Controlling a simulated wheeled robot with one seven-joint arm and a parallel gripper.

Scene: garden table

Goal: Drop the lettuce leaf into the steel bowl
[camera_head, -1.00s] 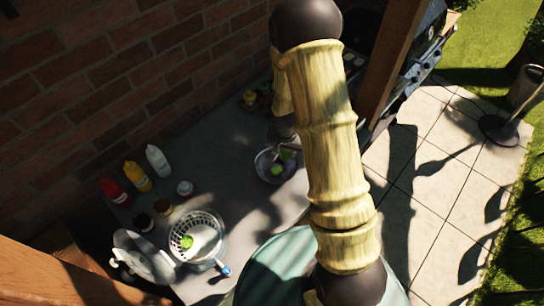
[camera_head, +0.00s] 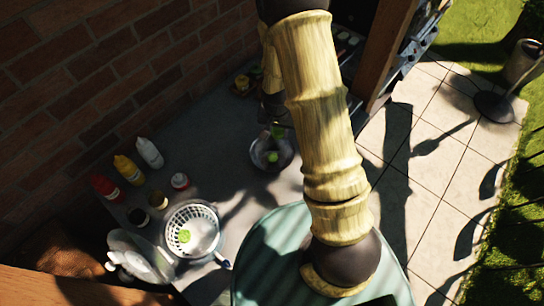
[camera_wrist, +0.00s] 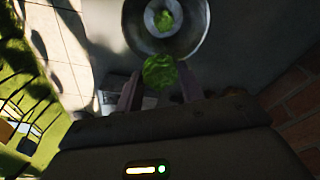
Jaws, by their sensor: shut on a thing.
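My gripper (camera_wrist: 160,82) is shut on a green lettuce leaf (camera_wrist: 160,70), which sits between its two fingertips. The steel bowl (camera_wrist: 193,48) is just beyond the leaf in the wrist view, with another green leaf (camera_wrist: 163,20) inside it. In the head view, the held leaf (camera_head: 277,131) shows over the far side of the steel bowl (camera_head: 286,160), with the other leaf (camera_head: 272,157) in the bowl. My arm hides most of my gripper there. The held leaf looks above the bowl, apart from the leaf inside; its exact height I cannot tell.
Red, yellow and white bottles (camera_head: 150,153) and small jars stand near the brick wall. The grey counter (camera_head: 215,140) is clear between them and the bowl.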

